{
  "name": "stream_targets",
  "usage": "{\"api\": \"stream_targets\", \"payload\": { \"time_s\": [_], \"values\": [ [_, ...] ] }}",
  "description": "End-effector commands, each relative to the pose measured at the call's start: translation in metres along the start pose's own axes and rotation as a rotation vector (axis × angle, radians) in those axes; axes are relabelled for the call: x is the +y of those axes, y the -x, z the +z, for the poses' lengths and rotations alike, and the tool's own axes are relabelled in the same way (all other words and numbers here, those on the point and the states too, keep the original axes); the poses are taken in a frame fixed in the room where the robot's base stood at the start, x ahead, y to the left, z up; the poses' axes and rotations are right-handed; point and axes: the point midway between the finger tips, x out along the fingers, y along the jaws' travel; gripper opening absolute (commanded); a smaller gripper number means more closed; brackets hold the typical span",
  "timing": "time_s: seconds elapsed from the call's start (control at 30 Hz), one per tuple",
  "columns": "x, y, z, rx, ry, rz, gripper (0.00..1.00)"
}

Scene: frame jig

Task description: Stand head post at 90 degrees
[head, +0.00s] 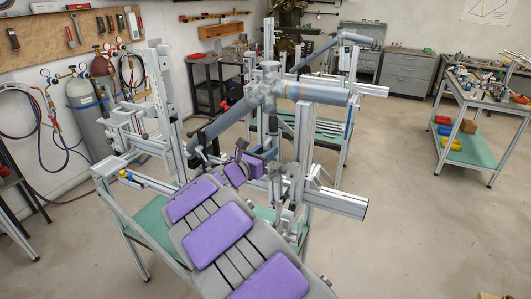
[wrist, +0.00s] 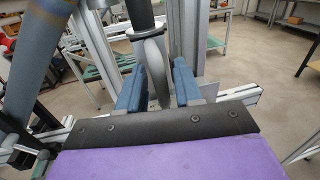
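The frame jig (head: 302,165) is a stand of silver extrusions holding blue-grey tubes. In the head view, a slanting tube (head: 222,122) and a nearly level tube (head: 318,93) meet at a grey joint near the top. My gripper (head: 270,154) is low in front of this joint, among the jig's uprights. Contact with the fingers is unclear.
A second jig (head: 345,62) stands behind. At the right is a bench (head: 485,90) with coloured bins on its lower shelf. Gas cylinders (head: 88,105) and hoses line the left wall. A rail (head: 335,202) juts right near my gripper.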

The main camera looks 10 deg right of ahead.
Motion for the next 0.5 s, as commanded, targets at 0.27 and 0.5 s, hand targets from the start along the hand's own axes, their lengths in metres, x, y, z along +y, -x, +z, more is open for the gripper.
{"api": "stream_targets", "payload": {
  "time_s": [0.27,0.5],
  "values": [
    [-0.0012,-0.0015,0.0001,0.001,-0.002,0.001,0.17],
    [-0.002,-0.0034,-0.0006,0.003,-0.003,-0.001,0.0]
  ]
}}
